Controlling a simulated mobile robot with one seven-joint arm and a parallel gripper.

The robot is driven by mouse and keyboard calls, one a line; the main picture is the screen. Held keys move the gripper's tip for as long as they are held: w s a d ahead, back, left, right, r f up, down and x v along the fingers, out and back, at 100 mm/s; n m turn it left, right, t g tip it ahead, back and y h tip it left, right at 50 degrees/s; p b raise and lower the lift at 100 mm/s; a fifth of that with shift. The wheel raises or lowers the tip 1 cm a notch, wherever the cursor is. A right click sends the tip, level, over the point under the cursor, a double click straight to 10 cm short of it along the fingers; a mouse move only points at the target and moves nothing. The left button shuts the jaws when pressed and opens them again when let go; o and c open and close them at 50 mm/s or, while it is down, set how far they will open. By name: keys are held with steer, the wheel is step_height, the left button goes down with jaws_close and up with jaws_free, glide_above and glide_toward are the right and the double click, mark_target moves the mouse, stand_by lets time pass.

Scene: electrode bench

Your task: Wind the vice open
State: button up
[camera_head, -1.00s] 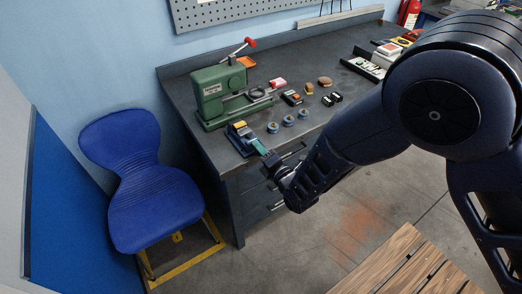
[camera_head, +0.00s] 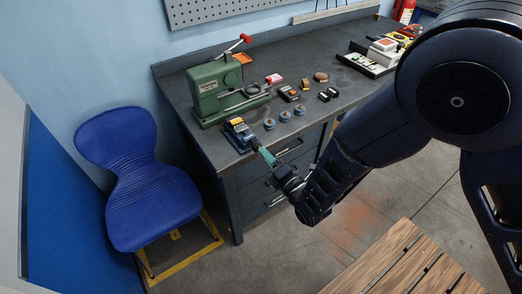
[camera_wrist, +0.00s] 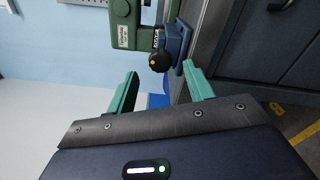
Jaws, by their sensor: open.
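The small blue vice (camera_head: 234,131) sits at the front left edge of the dark bench, below the green press. In the wrist view the vice (camera_wrist: 180,42) is side-on, with a round black knob (camera_wrist: 160,61) with a yellow centre facing me. My gripper (camera_head: 266,155) is just off the bench's front edge, close to the vice's near end. In the wrist view my gripper (camera_wrist: 159,86) is open and empty, its two teal fingers wide apart. The knob shows between and beyond the fingertips, not visibly touched. The vice's jaws are too small to judge.
The green press (camera_head: 214,88) with a red-tipped lever stands behind the vice. Several small blue round pieces (camera_head: 284,116) lie to its right. A blue chair (camera_head: 145,180) stands left of the bench. A slatted wooden top (camera_head: 395,262) is at the lower right.

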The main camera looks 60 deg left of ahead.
steer(key=d, duration=0.4)
steer(key=shift+d, duration=0.25)
stand_by(0.3)
